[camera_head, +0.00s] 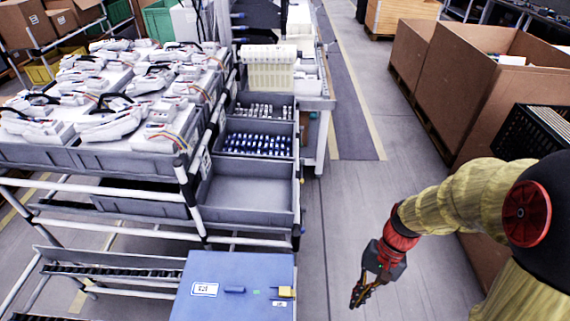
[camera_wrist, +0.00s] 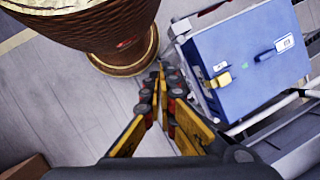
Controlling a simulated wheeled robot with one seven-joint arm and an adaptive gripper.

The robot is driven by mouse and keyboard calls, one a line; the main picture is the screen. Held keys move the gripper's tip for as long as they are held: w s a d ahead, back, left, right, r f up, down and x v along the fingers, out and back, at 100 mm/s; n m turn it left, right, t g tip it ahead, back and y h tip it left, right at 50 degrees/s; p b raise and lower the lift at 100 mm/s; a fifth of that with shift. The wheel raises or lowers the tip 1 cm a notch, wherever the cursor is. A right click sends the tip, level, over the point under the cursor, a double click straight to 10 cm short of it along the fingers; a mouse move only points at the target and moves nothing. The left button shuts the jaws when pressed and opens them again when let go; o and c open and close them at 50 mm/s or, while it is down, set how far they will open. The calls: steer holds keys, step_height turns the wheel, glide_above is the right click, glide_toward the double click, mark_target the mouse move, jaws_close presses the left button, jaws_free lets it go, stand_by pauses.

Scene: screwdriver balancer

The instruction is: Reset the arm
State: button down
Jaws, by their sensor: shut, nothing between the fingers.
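My gripper (camera_head: 358,297) hangs pointing down over the open floor in the head view, at the right of the blue case. In the wrist view my gripper (camera_wrist: 161,72) has its fingertips together, with nothing between them. My arm, in a yellow cover, comes in from the right of the head view. No screwdriver can be made out clearly in either view.
A blue case (camera_head: 232,268) sits on a rack at the lower middle; it also shows in the wrist view (camera_wrist: 255,75). Grey bins, one empty (camera_head: 247,194), stand behind it. A large cardboard box (camera_head: 480,75) is at the right. The floor (camera_head: 335,215) between is clear.

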step_height(320, 180, up, 23)
steer(key=s+n+t+h, duration=0.2)
steer(key=n+t, duration=0.3)
steer(key=t, duration=0.3)
steer(key=shift+s+t+h, duration=0.25)
steer(key=shift+t+h, duration=0.15)
steer(key=shift+h, duration=0.4)
stand_by(0.4)
